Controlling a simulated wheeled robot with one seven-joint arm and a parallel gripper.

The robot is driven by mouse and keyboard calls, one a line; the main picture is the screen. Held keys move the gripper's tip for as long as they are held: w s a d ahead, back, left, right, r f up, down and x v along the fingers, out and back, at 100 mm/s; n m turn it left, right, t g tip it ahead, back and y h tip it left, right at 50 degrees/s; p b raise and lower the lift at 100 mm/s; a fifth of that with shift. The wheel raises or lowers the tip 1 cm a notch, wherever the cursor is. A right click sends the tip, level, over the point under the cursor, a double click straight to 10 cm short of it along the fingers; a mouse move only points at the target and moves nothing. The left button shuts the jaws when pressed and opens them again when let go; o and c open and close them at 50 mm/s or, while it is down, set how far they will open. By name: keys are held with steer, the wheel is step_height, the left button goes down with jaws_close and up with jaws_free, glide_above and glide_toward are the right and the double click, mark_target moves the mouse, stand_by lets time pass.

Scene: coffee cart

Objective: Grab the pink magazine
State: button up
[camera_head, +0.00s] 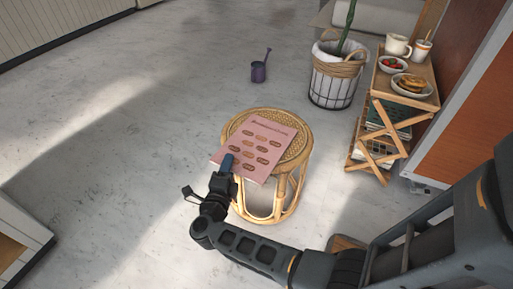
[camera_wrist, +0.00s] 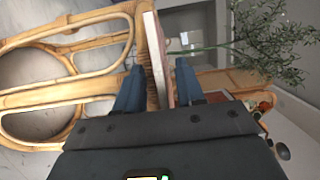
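The pink magazine (camera_head: 262,148) lies flat on the round rattan stool (camera_head: 306,141), its near edge overhanging the stool's rim. My gripper (camera_head: 227,162) is at that near edge in the head view. In the wrist view my gripper (camera_wrist: 160,68) has its two blue fingers apart, with the edge of the magazine (camera_wrist: 157,48) between them. One finger is on the stool side, below the magazine, and the other is above it. A gap shows beside the magazine, so the fingers do not look closed on it.
A wooden cart (camera_head: 409,92) with bowls and cups stands at the back right. A wicker-rimmed basket (camera_head: 333,84) holds a plant. The floor to the left is clear.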

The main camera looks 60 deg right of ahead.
steer(key=shift+s+d, duration=0.15)
jaws_close()
stand_by(0.5)
